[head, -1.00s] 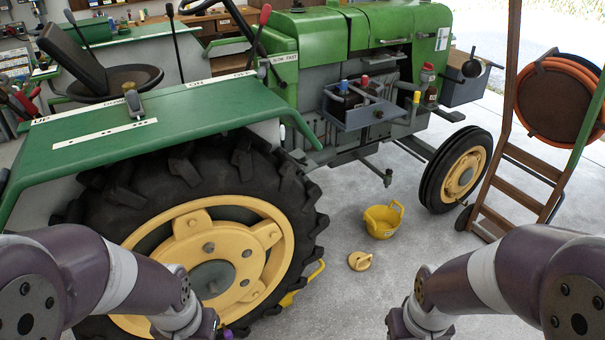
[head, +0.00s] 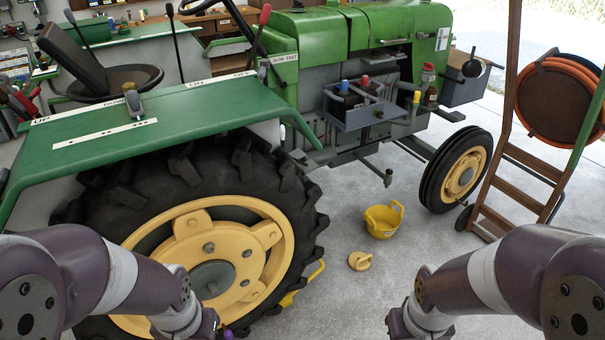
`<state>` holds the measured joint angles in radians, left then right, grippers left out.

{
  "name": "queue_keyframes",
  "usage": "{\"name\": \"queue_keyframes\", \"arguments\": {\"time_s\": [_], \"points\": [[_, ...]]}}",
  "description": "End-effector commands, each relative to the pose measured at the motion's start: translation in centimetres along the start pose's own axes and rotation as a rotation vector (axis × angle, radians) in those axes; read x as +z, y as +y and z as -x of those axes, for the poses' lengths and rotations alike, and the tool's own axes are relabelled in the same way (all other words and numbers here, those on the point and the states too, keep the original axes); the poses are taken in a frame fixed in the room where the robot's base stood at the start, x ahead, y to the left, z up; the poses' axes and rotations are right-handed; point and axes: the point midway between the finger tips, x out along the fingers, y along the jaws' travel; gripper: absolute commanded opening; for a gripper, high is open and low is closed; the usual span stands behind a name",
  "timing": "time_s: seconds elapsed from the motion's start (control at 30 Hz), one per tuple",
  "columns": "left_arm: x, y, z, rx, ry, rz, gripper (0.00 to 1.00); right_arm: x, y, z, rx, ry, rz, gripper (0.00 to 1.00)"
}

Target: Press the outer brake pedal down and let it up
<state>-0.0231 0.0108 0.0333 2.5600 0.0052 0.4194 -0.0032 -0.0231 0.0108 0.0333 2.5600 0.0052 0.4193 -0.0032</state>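The green tractor (head: 330,45) stands in front of me, its big rear wheel (head: 215,235) nearest. I cannot make out the outer brake pedal; the fender (head: 150,110) and the tractor's side may hide it. A grey bar with a small end piece (head: 387,178) sticks out below the tractor's side, but I cannot tell what it is. My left arm reaches in at the lower left in front of the rear wheel, and my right arm at the lower right over the floor. Both grippers lie below the picture's edge, so their fingers do not show.
A yellow bucket (head: 382,222) and a round yellow lid-like piece (head: 359,261) lie on the concrete floor. A grey tray with bottles (head: 362,112) hangs on the tractor's side. A wooden ladder-like stand (head: 510,190) with an orange hose reel (head: 556,98) stands at the right.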

Motion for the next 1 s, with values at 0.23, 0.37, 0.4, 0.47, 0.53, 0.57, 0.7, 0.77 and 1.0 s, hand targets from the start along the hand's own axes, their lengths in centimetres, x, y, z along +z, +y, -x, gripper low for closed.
{"name": "queue_keyframes", "arguments": {"time_s": [0.23, 0.37, 0.4, 0.47, 0.53, 0.57, 0.7, 0.77, 1.0], "points": [[0.00, 0.00, 0.00, 0.000, 0.000, 0.000, 0.00, 0.00, 0.00, 0.00, 0.000, 0.000, 0.000, 0.00], [0.00, 0.00, 0.00, 0.000, 0.000, 0.000, 0.00, 0.00, 0.00, 0.00, 0.000, 0.000, 0.000, 0.00], [0.00, 0.00, 0.00, 0.000, 0.000, 0.000, 0.00, 0.00, 0.00, 0.00, 0.000, 0.000, 0.000, 0.00], [0.00, 0.00, 0.00, 0.000, 0.000, 0.000, 0.00, 0.00, 0.00, 0.00, 0.000, 0.000, 0.000, 0.00], [0.00, 0.00, 0.00, 0.000, 0.000, 0.000, 0.00, 0.00, 0.00, 0.00, 0.000, 0.000, 0.000, 0.00], [0.00, 0.00, 0.00, 0.000, 0.000, 0.000, 0.00, 0.00, 0.00, 0.00, 0.000, 0.000, 0.000, 0.00], [0.00, 0.00, 0.00, 0.000, 0.000, 0.000, 0.00, 0.00, 0.00, 0.00, 0.000, 0.000, 0.000, 0.00], [0.00, 0.00, 0.00, 0.000, 0.000, 0.000, 0.00, 0.00, 0.00, 0.00, 0.000, 0.000, 0.000, 0.00], [0.00, 0.00, 0.00, 0.000, 0.000, 0.000, 0.00, 0.00, 0.00, 0.00, 0.000, 0.000, 0.000, 0.00]]}}
